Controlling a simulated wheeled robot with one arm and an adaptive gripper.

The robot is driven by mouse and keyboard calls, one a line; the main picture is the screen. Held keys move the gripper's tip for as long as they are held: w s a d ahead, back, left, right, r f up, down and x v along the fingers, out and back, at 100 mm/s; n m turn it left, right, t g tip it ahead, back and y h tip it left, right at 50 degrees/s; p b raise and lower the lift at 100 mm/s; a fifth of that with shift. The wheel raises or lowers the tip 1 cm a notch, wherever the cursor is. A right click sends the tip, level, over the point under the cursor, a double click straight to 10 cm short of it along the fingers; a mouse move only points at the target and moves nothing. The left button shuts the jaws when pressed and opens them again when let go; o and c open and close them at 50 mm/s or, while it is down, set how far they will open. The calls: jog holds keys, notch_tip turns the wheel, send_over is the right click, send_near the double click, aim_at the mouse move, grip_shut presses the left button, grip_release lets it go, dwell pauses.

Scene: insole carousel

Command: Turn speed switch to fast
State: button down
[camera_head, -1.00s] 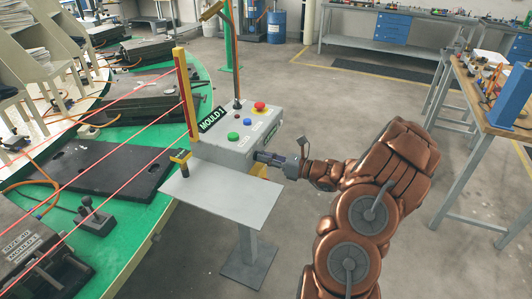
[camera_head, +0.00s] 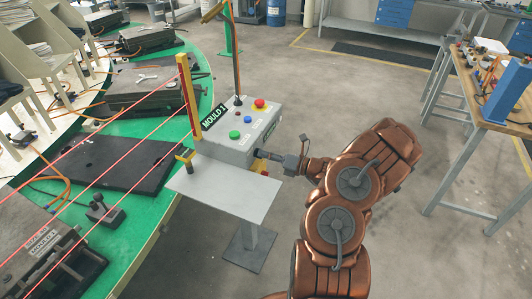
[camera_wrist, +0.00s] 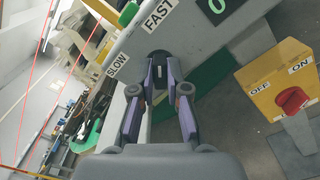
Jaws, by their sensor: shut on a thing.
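The grey control box (camera_head: 228,148) marked MOULD 1 stands near the middle of the head view. My gripper (camera_head: 262,154) is at its right-hand side face. In the wrist view the box face carries a SLOW label (camera_wrist: 118,65) and a FAST label (camera_wrist: 158,15). My gripper's fingertips (camera_wrist: 160,58) are closed together against this face, between and just below the two labels. They are shut on the speed switch.
A yellow OFF/ON switch plate with a red knob (camera_wrist: 291,99) is to the right in the wrist view. The box top has a red emergency button (camera_head: 260,103), a green button (camera_head: 234,134) and a blue button (camera_head: 248,119). A grey shelf (camera_head: 225,190) juts out below.

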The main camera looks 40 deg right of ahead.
dwell(0.4)
jog(key=c, duration=1.2)
grip_release()
jog(key=shift+o, duration=0.2)
jog(key=v, duration=1.2)
